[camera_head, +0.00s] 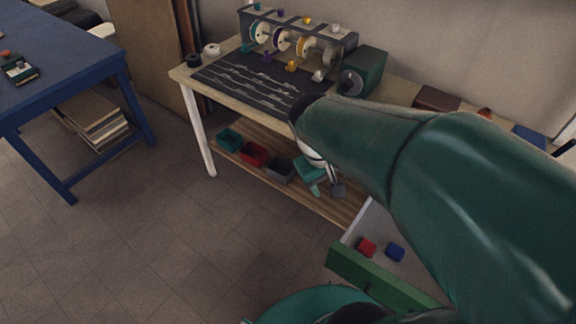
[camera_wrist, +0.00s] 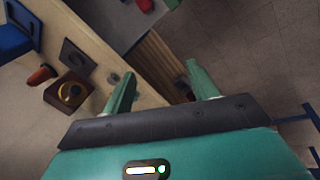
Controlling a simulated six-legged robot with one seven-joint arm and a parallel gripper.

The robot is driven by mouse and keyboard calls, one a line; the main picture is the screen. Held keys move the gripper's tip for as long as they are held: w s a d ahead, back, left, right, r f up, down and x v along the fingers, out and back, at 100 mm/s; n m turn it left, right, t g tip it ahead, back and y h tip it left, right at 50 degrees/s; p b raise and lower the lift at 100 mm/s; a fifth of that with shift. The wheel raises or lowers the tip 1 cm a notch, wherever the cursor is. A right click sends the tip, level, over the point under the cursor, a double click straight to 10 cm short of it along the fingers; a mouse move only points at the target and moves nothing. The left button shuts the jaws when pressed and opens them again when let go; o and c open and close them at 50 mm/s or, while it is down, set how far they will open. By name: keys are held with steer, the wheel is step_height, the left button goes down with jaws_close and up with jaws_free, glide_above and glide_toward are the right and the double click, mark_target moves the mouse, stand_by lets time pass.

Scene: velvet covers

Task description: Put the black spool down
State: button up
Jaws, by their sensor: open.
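A small black spool (camera_head: 193,60) stands on the left end of the wooden workbench (camera_head: 180,73), beside a white spool (camera_head: 212,49). My gripper (camera_head: 325,190) is in front of the bench's front edge, far to the right of the black spool and apart from it. In the wrist view my gripper (camera_wrist: 163,90) has its two green fingers spread, with no held object visible between them. The black spool cannot be made out in the wrist view. My arm hides part of the bench's right side.
A rack of reels (camera_head: 298,38) and a green box (camera_head: 362,72) stand at the bench's back. A dark slotted mat (camera_head: 262,83) lies before them. Below are bins (camera_head: 253,154) and an open drawer (camera_head: 375,275) with red and blue items. A blue table (camera_head: 60,45) stands left.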

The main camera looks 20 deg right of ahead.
steer(key=s+a+r+t+y, duration=0.2)
steer(key=a+r+t+y, duration=0.1)
steer(key=a+r, duration=0.5)
steer(key=shift+s+a+r+t, duration=0.25)
steer(key=shift+a+r+t, duration=0.1)
steer(key=shift+a+t, duration=0.6)
steer(key=shift+s, duration=0.1)
